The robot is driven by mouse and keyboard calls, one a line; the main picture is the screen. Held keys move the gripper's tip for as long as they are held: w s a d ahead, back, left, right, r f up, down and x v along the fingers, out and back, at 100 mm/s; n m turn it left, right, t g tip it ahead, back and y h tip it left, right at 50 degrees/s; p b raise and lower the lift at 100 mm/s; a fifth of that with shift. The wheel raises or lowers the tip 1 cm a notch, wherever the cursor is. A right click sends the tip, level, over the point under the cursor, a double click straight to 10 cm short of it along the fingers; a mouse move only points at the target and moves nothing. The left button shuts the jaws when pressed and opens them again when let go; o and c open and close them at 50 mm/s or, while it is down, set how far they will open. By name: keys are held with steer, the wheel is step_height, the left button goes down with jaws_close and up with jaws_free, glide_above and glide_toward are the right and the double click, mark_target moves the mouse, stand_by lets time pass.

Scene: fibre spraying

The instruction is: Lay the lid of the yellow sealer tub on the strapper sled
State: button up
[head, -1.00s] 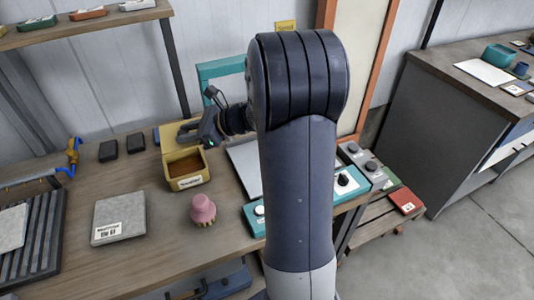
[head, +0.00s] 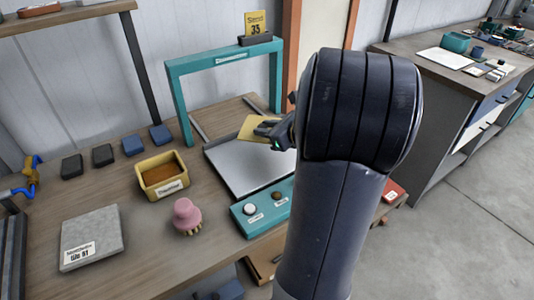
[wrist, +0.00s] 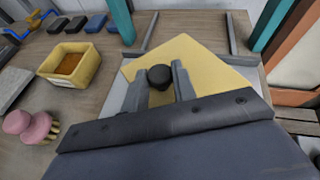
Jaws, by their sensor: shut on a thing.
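The yellow sealer tub (head: 164,190) stands uncovered on the bench, with brown contents showing; it also shows in the wrist view (wrist: 66,82). My gripper (head: 270,129) is shut on the black knob (wrist: 160,76) of the flat yellow lid (head: 250,129). In the wrist view the lid (wrist: 205,62) spreads out under the fingers and hides part of the strapper sled. The sled, a flat grey plate (head: 245,175), lies by the teal arch. The lid is over its back part; I cannot tell whether they touch.
The teal arch (head: 177,105) stands behind the sled, and a teal control panel (head: 262,208) lies in front. A pink-topped brush (head: 186,215) and a grey labelled block (head: 91,238) sit to the left. Dark and blue blocks (head: 133,145) line the back.

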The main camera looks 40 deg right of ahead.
step_height(320, 180, down, 8)
steer(key=shift+r+b, duration=0.25)
steer(key=shift+b, duration=0.3)
steer(key=shift+f, duration=0.2)
steer(key=o, duration=1)
steer(key=shift+r, duration=0.1)
steer(key=shift+r, duration=0.2)
steer(key=v, duration=1.1)
steer(key=shift+s+d+r+p, duration=0.1)
steer(key=shift+s+p, duration=0.2)
steer(key=shift+s, duration=0.1)
